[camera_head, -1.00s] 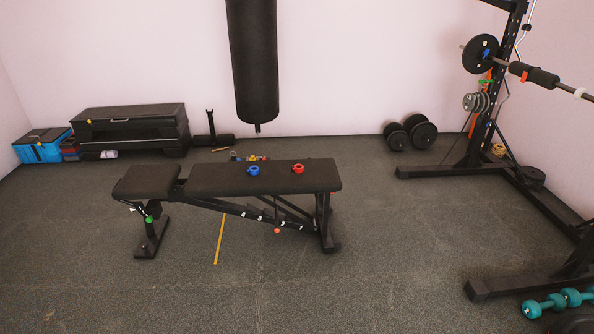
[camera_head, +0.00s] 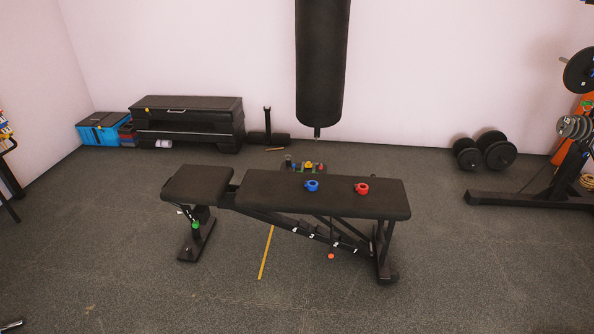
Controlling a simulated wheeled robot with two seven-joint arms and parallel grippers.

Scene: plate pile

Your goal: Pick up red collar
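The red collar (camera_head: 361,188) lies on the black padded bench (camera_head: 270,192), towards the right part of its long pad. A blue collar (camera_head: 312,186) lies on the same pad, to the left of the red one and apart from it. Neither of my grippers shows in the head view.
Open grey floor (camera_head: 130,260) lies in front of the bench. A punching bag (camera_head: 322,60) hangs behind it. Black step boxes (camera_head: 188,122) and a blue box (camera_head: 102,128) stand at the back left. Dumbbells (camera_head: 485,150) and a rack (camera_head: 530,198) stand at the right.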

